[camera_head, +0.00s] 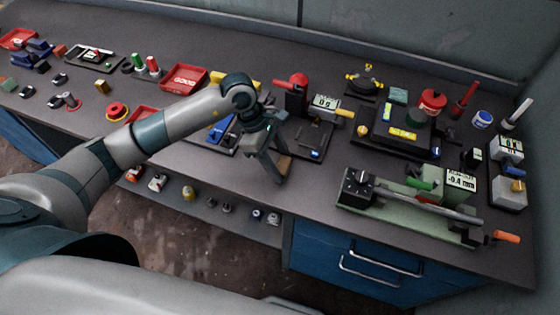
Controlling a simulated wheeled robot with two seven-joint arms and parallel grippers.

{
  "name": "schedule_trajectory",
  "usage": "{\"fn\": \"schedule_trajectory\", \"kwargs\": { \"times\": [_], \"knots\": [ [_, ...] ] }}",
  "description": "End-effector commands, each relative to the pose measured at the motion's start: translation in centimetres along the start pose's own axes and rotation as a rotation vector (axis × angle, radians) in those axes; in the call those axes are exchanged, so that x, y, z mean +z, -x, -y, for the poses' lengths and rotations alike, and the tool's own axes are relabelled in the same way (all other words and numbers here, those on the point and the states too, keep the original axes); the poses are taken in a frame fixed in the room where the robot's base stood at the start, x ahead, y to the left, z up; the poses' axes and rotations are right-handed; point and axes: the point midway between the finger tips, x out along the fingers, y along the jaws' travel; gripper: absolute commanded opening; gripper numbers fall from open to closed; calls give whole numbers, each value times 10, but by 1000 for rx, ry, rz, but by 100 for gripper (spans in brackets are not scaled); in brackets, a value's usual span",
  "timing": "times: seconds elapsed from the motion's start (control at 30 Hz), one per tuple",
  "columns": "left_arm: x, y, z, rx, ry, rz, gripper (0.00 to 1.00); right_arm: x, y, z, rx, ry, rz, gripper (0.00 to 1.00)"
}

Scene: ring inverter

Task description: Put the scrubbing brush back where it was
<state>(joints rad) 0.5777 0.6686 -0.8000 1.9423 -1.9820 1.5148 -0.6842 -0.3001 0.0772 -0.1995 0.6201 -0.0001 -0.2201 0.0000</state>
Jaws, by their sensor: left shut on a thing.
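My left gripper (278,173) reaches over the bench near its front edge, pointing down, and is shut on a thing. A small tan-brown piece (285,162) shows at its fingers; it looks like the wooden scrubbing brush, mostly hidden by the fingers. I cannot tell whether it touches the bench. My right gripper is not in view.
A black-based gauge stand with a red knob (298,81) stands just right of the gripper. A green measuring bench (400,204) lies further right. Red trays (184,78) and small parts are to the left. The bench's front edge is close below.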

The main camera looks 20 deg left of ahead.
Motion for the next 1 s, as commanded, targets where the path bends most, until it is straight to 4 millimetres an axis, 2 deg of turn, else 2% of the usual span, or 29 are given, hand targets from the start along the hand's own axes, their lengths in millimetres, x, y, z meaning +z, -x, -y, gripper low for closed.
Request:
{"fn": "schedule_trajectory", "kwargs": {
  "times": [0.03,0.13,0.57,0.6,0.67,1.0],
  "knots": [
    [0,-2,0,-2,2,2,30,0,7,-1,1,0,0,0],
    [-4,-10,0,-1,1,0,30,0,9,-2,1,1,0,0],
    [-6,-15,0,1,-1,1,30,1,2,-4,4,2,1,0],
    [-6,-14,0,1,-1,1,53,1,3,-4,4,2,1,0],
    [-6,-14,0,1,-1,1,67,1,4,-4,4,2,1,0],
    [-5,-13,0,1,-1,1,67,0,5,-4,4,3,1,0]
  ]
}}
